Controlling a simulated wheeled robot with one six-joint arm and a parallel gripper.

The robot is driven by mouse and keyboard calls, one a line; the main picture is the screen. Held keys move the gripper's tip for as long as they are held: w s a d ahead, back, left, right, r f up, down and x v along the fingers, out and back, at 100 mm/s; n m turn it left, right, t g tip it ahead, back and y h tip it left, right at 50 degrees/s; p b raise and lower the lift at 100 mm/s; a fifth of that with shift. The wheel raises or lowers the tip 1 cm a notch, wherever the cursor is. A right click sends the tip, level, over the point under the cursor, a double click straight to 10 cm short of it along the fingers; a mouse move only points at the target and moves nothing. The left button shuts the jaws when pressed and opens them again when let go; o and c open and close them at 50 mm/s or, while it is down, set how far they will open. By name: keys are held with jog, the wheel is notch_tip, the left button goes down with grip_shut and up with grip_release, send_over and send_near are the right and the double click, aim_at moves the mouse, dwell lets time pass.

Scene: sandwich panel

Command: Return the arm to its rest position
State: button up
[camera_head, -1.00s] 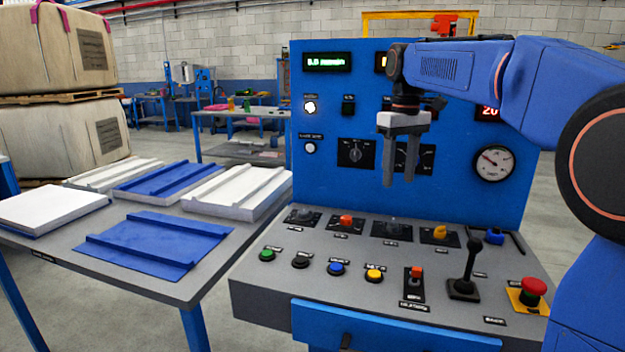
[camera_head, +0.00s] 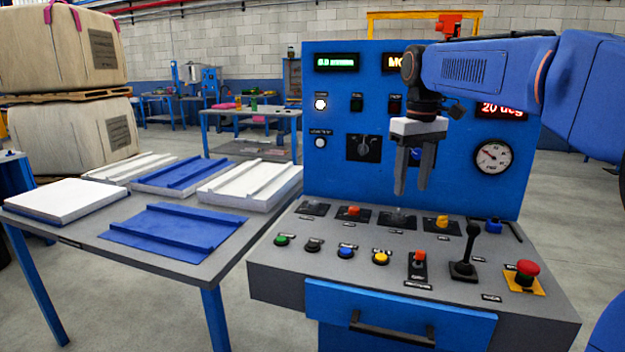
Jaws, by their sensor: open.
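My gripper (camera_head: 412,190) hangs from my blue arm in the head view, fingers pointing down. The fingers are apart and hold nothing. It is in front of the upright blue panel (camera_head: 330,190) and above the sloped grey console (camera_head: 330,245), clear of the buttons and switches. The gripper hides part of a dial on the panel. My arm enters from the right and covers part of the panel's top right.
The console carries a black lever (camera_head: 467,250), a red mushroom button (camera_head: 527,269) and several coloured buttons. A table (camera_head: 190,281) with blue and white panels stands at left. Wrapped bales (camera_head: 60,50) are stacked behind it. Open floor shows at right.

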jog(key=s+d+f+m+t, duration=0.2)
jog(key=s+f, duration=0.9)
jog(key=s, duration=0.4)
jog(key=s+d+f+m+t, duration=0.2)
jog(key=s+d+f, duration=0.1)
jog(key=s+f, duration=0.8)
jog(key=s, duration=0.4)
jog(key=shift+s+d+f+m, duration=0.2)
jog(key=shift+d+f+m, duration=0.1)
jog(key=shift+d+m, duration=0.1)
